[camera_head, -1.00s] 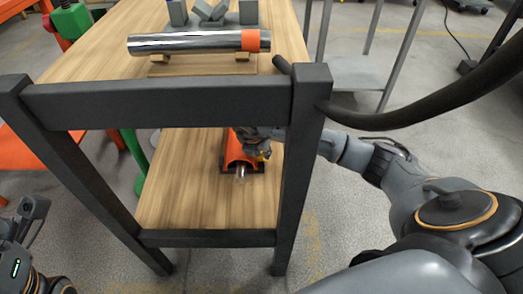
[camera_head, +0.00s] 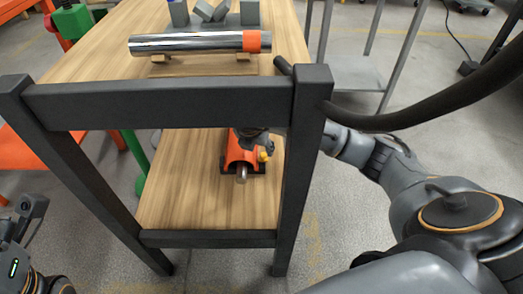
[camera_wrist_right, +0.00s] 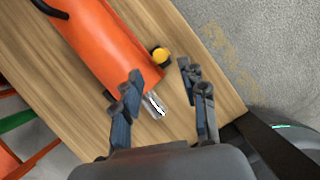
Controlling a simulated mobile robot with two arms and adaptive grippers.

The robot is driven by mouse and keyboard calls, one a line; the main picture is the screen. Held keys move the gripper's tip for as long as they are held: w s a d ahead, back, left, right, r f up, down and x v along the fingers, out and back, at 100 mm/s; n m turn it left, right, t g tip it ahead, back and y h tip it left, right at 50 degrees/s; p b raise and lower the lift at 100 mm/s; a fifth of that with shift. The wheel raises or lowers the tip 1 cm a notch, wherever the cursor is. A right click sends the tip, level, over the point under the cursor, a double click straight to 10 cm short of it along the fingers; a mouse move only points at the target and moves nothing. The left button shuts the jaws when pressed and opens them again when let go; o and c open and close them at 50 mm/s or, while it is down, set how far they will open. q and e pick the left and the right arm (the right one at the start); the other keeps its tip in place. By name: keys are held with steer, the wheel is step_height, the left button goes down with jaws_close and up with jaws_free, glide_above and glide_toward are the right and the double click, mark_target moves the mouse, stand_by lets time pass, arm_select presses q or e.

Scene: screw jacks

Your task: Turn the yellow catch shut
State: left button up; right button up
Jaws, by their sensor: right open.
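An orange jack (camera_head: 240,155) lies on the wooden lower shelf, with a short metal rod (camera_head: 241,175) at its near end. The yellow catch (camera_head: 263,156) is at the jack's right side. In the right wrist view, the catch (camera_wrist_right: 161,55) is a round yellow knob on a dark mount beside the orange body (camera_wrist_right: 112,45). My right gripper (camera_wrist_right: 160,82) is open and empty. Its fingers show on either side of the rod's end, with the catch ahead between them, apparently apart from it. In the head view this gripper (camera_head: 262,141) is partly hidden by the frame. My left gripper (camera_head: 30,212) is at the left edge, jaws unclear.
The dark table frame's upper rail (camera_head: 160,102) and right leg (camera_head: 300,170) stand before the shelf. A chrome cylinder (camera_head: 190,42) with an orange band rests on wooden supports above. The shelf (camera_head: 185,190) is clear left of the jack.

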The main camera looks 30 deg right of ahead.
steer(key=v, duration=0.3)
steer(key=shift+r, duration=0.15)
stand_by(0.4)
